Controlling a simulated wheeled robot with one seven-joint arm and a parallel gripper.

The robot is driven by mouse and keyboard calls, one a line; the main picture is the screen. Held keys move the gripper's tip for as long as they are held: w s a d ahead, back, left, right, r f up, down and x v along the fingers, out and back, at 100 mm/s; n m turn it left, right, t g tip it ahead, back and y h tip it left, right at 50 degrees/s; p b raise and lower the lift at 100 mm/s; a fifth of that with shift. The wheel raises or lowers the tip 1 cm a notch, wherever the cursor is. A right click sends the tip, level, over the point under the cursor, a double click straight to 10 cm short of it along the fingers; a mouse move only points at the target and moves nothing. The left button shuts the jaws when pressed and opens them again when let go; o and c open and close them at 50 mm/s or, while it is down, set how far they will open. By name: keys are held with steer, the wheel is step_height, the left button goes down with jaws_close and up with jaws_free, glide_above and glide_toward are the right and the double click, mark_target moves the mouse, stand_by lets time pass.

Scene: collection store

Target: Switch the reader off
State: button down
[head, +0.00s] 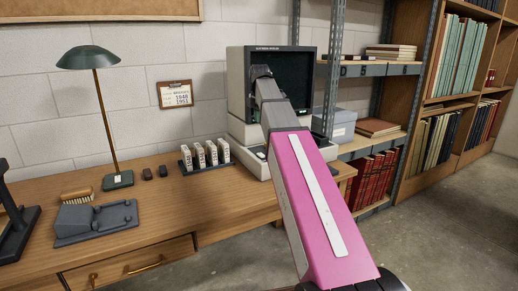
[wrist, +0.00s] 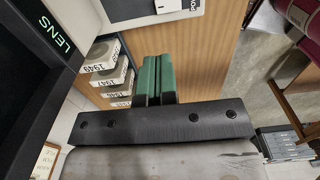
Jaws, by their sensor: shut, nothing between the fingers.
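The reader (head: 237,90) stands at the back right of the desk, a pale box with a dark screen above a pale base. My arm reaches across its front and hides part of the screen and base. In the wrist view my gripper (wrist: 152,62) shows green fingers shut together and empty, pointing toward a pale panel (wrist: 178,18) at the top. A partly cut-off label there begins with "PO". In the head view the fingers are hidden. No switch position can be made out.
Labelled year boxes (head: 205,154) stand in a rack left of the reader, close to my fingers in the wrist view (wrist: 103,55). A green lamp (head: 97,100), a brush (head: 77,196) and a grey device (head: 95,221) are further left. Metal shelving (head: 334,60) stands at right.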

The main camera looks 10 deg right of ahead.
mark_target(261, 155)
step_height(261, 155, down, 14)
steer(key=shift+f, duration=0.1)
stand_by(0.6)
steer(key=shift+f, duration=0.1)
stand_by(0.4)
steer(key=shift+s, duration=0.1)
steer(key=shift+s+d+r, duration=0.25)
steer(key=shift+s+r, duration=0.1)
steer(key=shift+s, duration=0.25)
steer(key=shift+r, duration=0.1)
